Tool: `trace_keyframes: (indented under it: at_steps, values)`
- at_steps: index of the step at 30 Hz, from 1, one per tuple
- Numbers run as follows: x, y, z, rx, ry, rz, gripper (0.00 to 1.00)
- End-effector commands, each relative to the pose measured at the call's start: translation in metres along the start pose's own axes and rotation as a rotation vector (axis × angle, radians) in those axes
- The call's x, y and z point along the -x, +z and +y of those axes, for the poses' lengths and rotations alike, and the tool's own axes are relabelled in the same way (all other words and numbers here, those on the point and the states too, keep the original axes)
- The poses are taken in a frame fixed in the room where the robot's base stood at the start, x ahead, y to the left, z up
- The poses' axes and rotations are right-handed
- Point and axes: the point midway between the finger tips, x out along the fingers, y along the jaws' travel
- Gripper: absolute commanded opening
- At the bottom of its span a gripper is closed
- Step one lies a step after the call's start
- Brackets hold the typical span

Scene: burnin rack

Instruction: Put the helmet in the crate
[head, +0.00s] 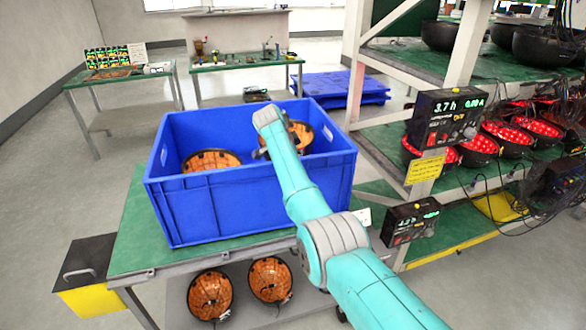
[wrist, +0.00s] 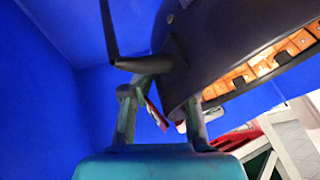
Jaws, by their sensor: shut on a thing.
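The blue crate (head: 250,205) stands open on a green-topped table. A dark helmet with an orange inside (head: 300,130) is in my gripper, over or inside the crate's back right part, partly hidden by my arm. In the wrist view the dark shell (wrist: 215,50) lies between my gripper's fingers (wrist: 160,92), shut on its edge, with blue crate walls beyond. I cannot tell whether this helmet touches the crate's floor. A second orange-lined helmet (head: 211,160) sits in the crate's left part.
Two orange-lined helmets (head: 210,294) (head: 270,279) lie on the shelf below the table (head: 128,225). A rack at right holds red-lit helmets (head: 480,145) and display boxes (head: 446,117). A blue pallet (head: 345,88) and a workbench (head: 245,62) stand behind.

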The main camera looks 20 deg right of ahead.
Motion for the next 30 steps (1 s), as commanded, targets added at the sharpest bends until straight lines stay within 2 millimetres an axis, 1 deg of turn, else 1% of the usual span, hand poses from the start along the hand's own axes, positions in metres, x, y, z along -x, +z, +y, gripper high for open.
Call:
trace_keyframes:
  at_steps: [3, 6, 8, 16, 30]
  values:
    - [-0.016, 0.008, 0.008, 0.001, 0.003, 0.000, 0.00]
    - [-0.027, 0.014, 0.012, 0.001, 0.001, 0.000, 0.00]
    - [-0.031, 0.016, 0.013, 0.000, 0.000, 0.000, 0.00]
    - [-0.032, 0.016, 0.014, -0.001, -0.001, 0.000, 0.00]
    - [-0.041, 0.021, 0.018, -0.001, 0.000, 0.000, 0.00]
